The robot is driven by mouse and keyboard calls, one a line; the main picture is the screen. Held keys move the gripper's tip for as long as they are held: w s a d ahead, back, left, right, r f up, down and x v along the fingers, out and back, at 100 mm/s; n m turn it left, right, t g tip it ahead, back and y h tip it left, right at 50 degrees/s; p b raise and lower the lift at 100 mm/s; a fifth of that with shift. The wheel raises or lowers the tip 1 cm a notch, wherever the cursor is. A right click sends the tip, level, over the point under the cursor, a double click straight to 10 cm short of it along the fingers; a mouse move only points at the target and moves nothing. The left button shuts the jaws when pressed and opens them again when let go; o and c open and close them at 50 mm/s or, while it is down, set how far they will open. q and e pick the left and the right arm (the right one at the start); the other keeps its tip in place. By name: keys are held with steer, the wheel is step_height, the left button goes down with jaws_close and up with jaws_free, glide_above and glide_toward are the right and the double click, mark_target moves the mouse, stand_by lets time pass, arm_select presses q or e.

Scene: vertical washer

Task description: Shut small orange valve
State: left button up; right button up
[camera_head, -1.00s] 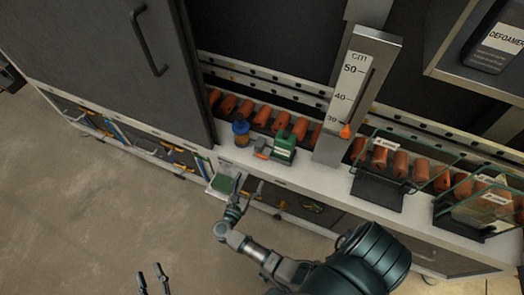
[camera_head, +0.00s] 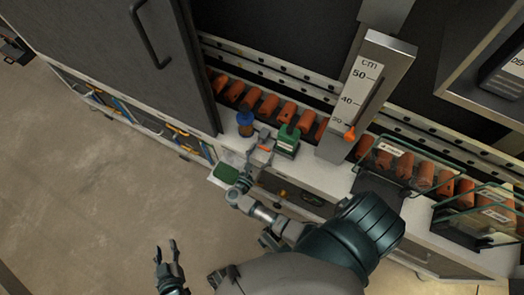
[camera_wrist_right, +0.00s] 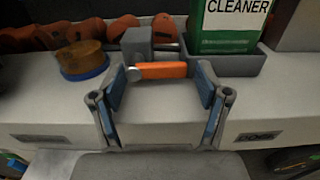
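The small orange valve handle (camera_wrist_right: 158,70) lies crosswise on a grey block (camera_wrist_right: 150,44) on the white counter; it also shows in the head view (camera_head: 265,149). My right gripper (camera_wrist_right: 161,84) is open, with one blue-padded finger on each side of the handle. The handle's ends lie close to the fingertips; I cannot tell whether they touch. In the head view my right gripper (camera_head: 259,148) reaches over the counter's front edge. My left gripper (camera_head: 166,250) is open and empty, low over the floor.
A green cleaner container (camera_wrist_right: 228,22) stands in a grey tray right of the valve. A blue-and-amber jar (camera_wrist_right: 82,60) stands left of it. Orange rollers (camera_head: 268,104) run behind. A tall cm gauge (camera_head: 352,100) and glass-sided boxes (camera_head: 395,163) stand further right.

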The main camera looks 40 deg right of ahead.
steer(key=c, duration=0.6)
arm_select(q)
steer(key=shift+w+a, duration=0.1)
steer(key=shift+w, duration=0.05)
steer(key=shift+w, duration=0.1)
arm_select(e)
steer(key=shift+r+n, duration=0.1)
steer(key=shift+n, duration=0.6)
steer(key=shift+r+n, duration=0.25)
steer(key=shift+n, duration=0.45)
steer(key=shift+w+r+n, duration=0.1)
steer(key=shift+r+n, duration=0.15)
steer(key=shift+n, duration=0.75)
arm_select(q)
steer(key=shift+s+a+f+g, duration=0.25)
steer(key=shift+s+f+g, duration=0.25)
steer(key=shift+s+f, duration=0.25)
arm_select(e)
steer(key=shift+w+r+n, duration=0.15)
steer(key=shift+r+n, duration=0.15)
steer(key=shift+n, duration=0.7)
arm_select(q)
steer(key=shift+r+p, duration=0.1)
steer(key=shift+p, duration=0.2)
